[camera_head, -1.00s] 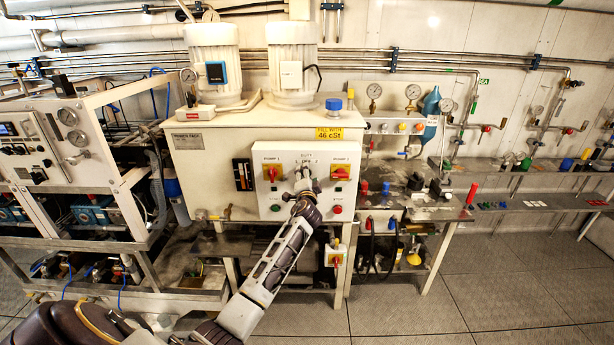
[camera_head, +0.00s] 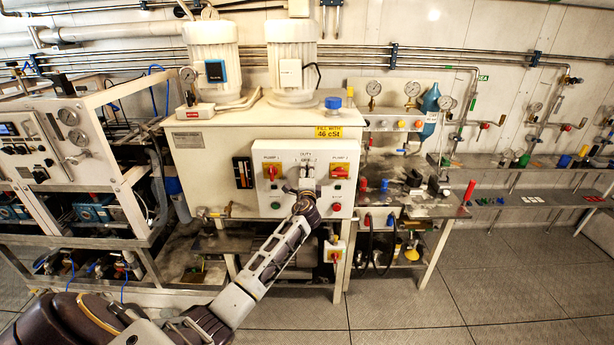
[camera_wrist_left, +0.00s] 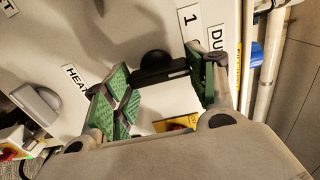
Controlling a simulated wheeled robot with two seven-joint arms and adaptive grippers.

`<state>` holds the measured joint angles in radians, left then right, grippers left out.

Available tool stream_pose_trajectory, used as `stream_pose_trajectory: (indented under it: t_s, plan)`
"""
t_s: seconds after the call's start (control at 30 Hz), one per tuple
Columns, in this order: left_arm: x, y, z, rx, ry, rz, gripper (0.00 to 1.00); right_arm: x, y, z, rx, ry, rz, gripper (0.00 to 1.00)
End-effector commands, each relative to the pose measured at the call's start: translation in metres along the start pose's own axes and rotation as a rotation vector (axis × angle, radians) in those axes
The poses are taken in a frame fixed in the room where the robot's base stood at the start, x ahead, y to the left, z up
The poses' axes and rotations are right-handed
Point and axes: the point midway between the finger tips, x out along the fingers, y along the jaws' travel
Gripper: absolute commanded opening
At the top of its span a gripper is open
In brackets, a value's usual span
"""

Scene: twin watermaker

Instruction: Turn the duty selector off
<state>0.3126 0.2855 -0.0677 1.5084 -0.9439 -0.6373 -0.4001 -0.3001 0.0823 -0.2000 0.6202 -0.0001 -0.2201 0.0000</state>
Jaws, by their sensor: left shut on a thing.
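The duty selector is a black knob (camera_wrist_left: 155,66) on the pale panel, under the DUTY lettering, with a "1" label beside it in the wrist view. Its bar lies crosswise between the green finger pads of my left gripper (camera_wrist_left: 160,85). The gripper is shut on it, with a pad at each end of the bar. The selector's exact setting is hard to read. My right gripper is not in view.
The red-yellow pump 1 switch (camera_head: 274,172) and pump 2 switch (camera_head: 340,171) flank the selector, with push buttons below them. A grey knob (camera_wrist_left: 36,103) is close to the left finger. A bench (camera_head: 420,205) with fittings stands right; the floor at lower right is clear.

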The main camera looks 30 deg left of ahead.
Motion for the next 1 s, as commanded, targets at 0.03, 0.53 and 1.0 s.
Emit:
stream_pose_trajectory:
  t_s: [0.03, 0.53, 1.0]
  plan:
    - [0.000, 0.002, 0.000, 0.000, 0.000, 0.002, 0.33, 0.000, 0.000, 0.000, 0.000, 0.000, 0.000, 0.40]
    - [0.000, 0.001, 0.000, -0.001, 0.000, 0.001, 0.79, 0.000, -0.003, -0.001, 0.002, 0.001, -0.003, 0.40]
    - [-0.011, 0.001, -0.001, -0.001, 0.001, 0.000, 0.79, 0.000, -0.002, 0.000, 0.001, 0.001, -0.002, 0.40]
